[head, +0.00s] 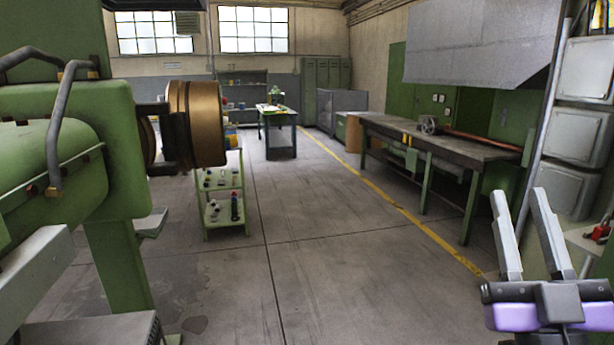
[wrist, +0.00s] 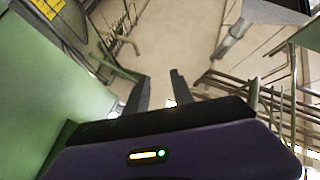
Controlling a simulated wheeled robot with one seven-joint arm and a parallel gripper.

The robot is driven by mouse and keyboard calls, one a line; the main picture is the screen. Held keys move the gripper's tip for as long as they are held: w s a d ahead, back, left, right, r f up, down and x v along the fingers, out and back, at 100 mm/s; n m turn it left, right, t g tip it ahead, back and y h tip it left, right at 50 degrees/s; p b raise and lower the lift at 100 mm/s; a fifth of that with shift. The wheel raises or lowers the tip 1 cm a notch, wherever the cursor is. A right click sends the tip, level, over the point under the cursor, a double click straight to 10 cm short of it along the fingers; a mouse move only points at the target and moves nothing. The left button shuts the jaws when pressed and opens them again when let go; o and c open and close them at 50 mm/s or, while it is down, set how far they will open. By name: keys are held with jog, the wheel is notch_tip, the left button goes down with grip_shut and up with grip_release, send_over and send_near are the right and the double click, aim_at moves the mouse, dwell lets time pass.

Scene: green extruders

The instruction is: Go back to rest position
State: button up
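My gripper (head: 520,220) is at the lower right of the head view, with its two grey fingers pointing up and apart. It also shows in the wrist view (wrist: 160,88), where a clear gap lies between the dark fingertips. It is open and nothing is between the fingers. The purple wrist body sits below the fingers. In the head view my gripper stands in front of the right-hand wall with grey boxes.
A green extruder (head: 110,155) with a brass-coloured cylinder fills the left. A long workbench (head: 440,145) stands at the right. A green shelf cart (head: 222,192) and a small table (head: 278,130) stand further back. The grey floor (head: 340,235) in the middle is clear.

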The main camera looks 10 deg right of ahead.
jog(key=s+a+f+g+y, duration=0.1)
jog(key=s+a+f+g, duration=0.15)
jog(key=f, duration=0.45)
jog(key=s+a+f+g+y, duration=0.15)
jog(key=s+f, duration=0.25)
jog(key=f, duration=0.4)
jog(key=s+a+f+g+y, duration=0.1)
jog(key=s+a+f+y, duration=0.2)
jog(key=f, duration=0.4)
jog(key=s+a+f+g, duration=0.1)
jog(key=s+f+g, duration=0.2)
jog(key=s+f, duration=0.4)
jog(key=s+a+f+g, duration=0.2)
jog(key=s+f, duration=0.5)
jog(key=s, duration=0.5)
jog(key=shift+a+g+y, duration=0.25)
jog(key=shift+g+y, duration=0.2)
jog(key=shift+g, duration=0.15)
